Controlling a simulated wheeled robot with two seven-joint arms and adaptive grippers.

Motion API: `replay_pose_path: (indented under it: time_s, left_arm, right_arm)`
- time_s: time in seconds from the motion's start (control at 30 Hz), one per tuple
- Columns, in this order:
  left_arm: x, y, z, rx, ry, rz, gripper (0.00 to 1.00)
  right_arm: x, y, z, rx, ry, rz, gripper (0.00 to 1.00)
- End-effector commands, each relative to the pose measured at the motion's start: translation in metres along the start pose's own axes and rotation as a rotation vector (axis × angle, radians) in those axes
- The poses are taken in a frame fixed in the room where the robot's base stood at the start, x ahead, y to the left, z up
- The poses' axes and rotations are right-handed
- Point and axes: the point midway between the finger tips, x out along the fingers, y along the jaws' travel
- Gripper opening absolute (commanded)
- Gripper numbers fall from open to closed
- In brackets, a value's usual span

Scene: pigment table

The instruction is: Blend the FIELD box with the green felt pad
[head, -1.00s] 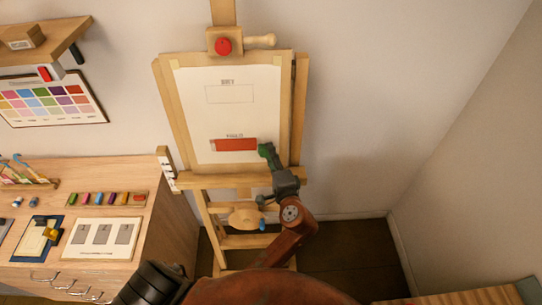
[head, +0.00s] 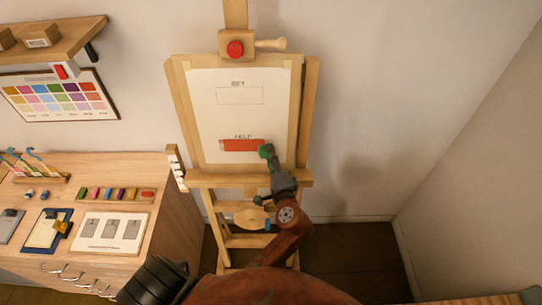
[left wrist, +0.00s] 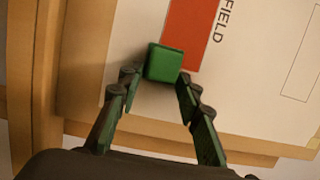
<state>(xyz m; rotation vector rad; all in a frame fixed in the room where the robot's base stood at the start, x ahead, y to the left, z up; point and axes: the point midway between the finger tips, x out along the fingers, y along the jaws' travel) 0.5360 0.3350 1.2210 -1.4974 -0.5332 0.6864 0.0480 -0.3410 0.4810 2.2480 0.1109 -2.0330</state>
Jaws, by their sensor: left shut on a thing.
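The paper (head: 235,115) is on the easel, with an empty box marked SKY (head: 239,95) above and the FIELD box (head: 240,145) below, filled with red-orange. My left gripper (head: 269,160) is at the right end of the FIELD box, shut on the green felt pad (head: 265,151). In the left wrist view the green felt pad (left wrist: 164,62) sits between the fingertips (left wrist: 156,76), beside the end of the red fill (left wrist: 188,34) and overlapping its corner. Whether the pad touches the paper I cannot tell. My right gripper is not in view.
The easel (head: 309,110) stands against the wall. A desk (head: 175,215) at left holds a row of coloured sticks (head: 118,194), a card with grey patches (head: 111,232) and a rack of tools (head: 40,178). A colour chart (head: 62,95) hangs above it, under a shelf (head: 60,40).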

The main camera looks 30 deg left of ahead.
Motion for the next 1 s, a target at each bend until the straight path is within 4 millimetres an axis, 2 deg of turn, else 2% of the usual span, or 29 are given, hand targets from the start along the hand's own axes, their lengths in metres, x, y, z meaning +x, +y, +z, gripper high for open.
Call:
replay_pose_path:
  time_s: [0.33, 0.5, 0.73, 1.0]
  left_arm:
    - [-0.006, 0.000, -0.021, -0.001, 0.001, 0.001, 0.00]
    - [-0.007, 0.000, -0.025, 0.001, 0.000, 0.001, 0.00]
    - [-0.005, 0.000, -0.022, 0.001, 0.000, 0.000, 0.00]
    - [-0.002, 0.000, -0.004, 0.001, -0.002, 0.000, 0.00]
  right_arm:
    - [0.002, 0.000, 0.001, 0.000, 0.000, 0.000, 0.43]
    - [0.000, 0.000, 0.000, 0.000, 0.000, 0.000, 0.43]
    - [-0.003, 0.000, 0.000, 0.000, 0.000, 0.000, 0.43]
    - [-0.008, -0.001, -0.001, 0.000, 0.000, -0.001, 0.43]
